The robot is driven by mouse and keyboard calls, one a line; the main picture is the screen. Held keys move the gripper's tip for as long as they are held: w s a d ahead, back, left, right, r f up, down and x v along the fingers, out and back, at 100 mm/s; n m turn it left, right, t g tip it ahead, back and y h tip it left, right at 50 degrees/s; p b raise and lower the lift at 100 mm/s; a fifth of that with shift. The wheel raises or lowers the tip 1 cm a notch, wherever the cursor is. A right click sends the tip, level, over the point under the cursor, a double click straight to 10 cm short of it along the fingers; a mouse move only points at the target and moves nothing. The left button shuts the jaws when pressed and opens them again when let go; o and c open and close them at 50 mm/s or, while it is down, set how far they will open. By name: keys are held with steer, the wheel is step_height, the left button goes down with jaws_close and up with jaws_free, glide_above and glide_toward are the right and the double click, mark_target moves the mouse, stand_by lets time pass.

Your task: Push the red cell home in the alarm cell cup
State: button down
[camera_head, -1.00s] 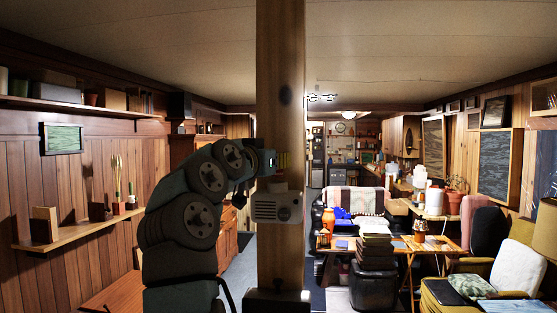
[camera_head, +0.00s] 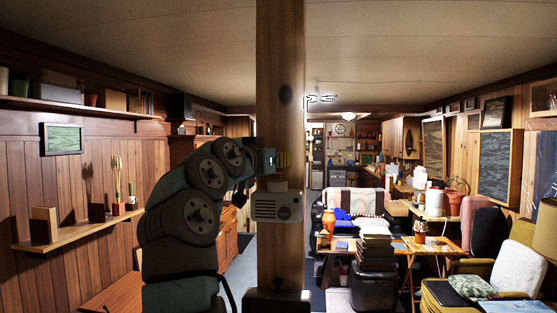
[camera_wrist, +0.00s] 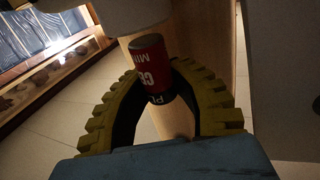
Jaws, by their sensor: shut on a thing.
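The red cell (camera_wrist: 151,62) shows in the wrist view, a small red cylinder with white lettering and a black band at its near end. My gripper (camera_wrist: 162,80), with yellow toothed fingers, is shut on it. In the head view my gripper (camera_head: 282,160) is at the front of the wooden post. A white alarm box (camera_head: 277,203) with a slotted grille is on the post just below the gripper. A pale rounded part (camera_wrist: 145,16) lies beyond the cell's far end in the wrist view. I cannot tell whether it is the cup, or whether the cell touches it.
The wooden post (camera_head: 281,80) stands upright close in front of me. A wall shelf (camera_head: 75,233) is at left. A folding table (camera_head: 445,250), a stack of books (camera_head: 376,250) and armchairs are at right. Bare floor shows left of the post.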

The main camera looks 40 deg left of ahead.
steer(key=shift+f+b, duration=1.25)
steer(key=shift+f, duration=0.2)
stand_by(0.3)
steer(key=c, duration=0.9)
jaws_free()
steer(key=shift+o, duration=0.2)
steer(key=shift+s, duration=0.1)
steer(key=shift+s+d, duration=0.15)
steer(key=shift+s, duration=0.75)
steer(key=s+d, duration=0.2)
steer(key=s, duration=0.7)
steer(key=shift+s, duration=0.4)
steer(key=shift+d, duration=0.1)
